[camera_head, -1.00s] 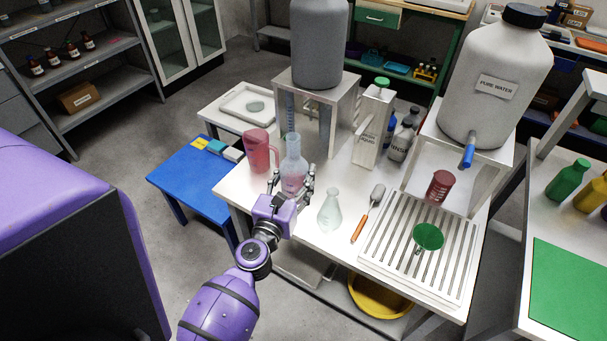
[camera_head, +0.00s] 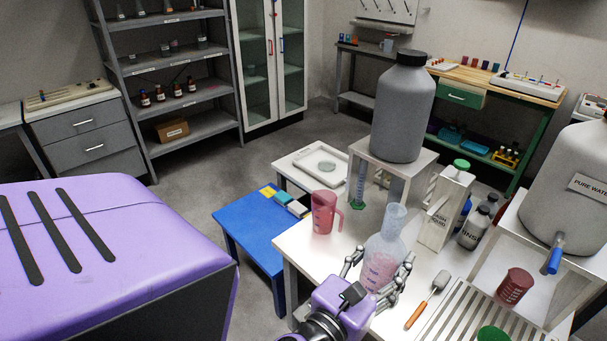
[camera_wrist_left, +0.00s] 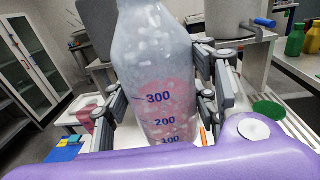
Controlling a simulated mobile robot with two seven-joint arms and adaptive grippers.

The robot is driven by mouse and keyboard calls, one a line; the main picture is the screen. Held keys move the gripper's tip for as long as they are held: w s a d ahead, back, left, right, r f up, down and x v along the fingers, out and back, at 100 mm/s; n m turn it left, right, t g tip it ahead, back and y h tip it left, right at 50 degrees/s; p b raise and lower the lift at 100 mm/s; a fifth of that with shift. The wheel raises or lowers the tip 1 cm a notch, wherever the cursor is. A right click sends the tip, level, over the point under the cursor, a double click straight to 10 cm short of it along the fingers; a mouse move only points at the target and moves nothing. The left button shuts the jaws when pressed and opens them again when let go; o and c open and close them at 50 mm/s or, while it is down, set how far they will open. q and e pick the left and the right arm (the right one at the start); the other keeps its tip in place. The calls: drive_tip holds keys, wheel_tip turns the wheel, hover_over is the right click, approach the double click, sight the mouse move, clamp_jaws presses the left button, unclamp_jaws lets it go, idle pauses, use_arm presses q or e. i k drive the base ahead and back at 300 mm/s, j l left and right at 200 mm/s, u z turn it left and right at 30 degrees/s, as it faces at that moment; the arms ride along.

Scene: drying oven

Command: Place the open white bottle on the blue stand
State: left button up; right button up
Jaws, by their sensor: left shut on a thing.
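The open bottle (camera_head: 386,243) is translucent white with no cap, and its blue graduation marks show in the left wrist view (camera_wrist_left: 155,75). It is upright over the white table, and whether it clears the surface cannot be told. My left gripper (camera_head: 380,271) is shut on it, with fingers on both sides of its body. Its base is hidden by the gripper. The blue stand (camera_head: 247,232), a low blue table, is to the left of the white table. My right gripper is not in view.
A pink jug (camera_head: 324,213) stands on the white table (camera_head: 302,250) between the bottle and the blue stand. Small boxes (camera_head: 285,199) sit at the stand's right back side; its left part is bare. A grey tank (camera_head: 404,110) stands on a raised support behind the bottle.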

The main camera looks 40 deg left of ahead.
sight(260, 225)
drive_tip(key=j+u, duration=0.1)
drive_tip(key=j, duration=0.35)
drive_tip(key=i+j, duration=0.1)
drive_tip(key=j, duration=0.3)
drive_tip(key=j+u, duration=0.15)
drive_tip(key=j, duration=0.3)
drive_tip(key=i+j+u, duration=0.1)
drive_tip(key=j, duration=0.3)
drive_tip(key=i+j, duration=0.15)
drive_tip(key=j, duration=0.25)
drive_tip(key=i+j+u, duration=0.15)
drive_tip(key=j, duration=0.25)
drive_tip(key=k, duration=0.05)
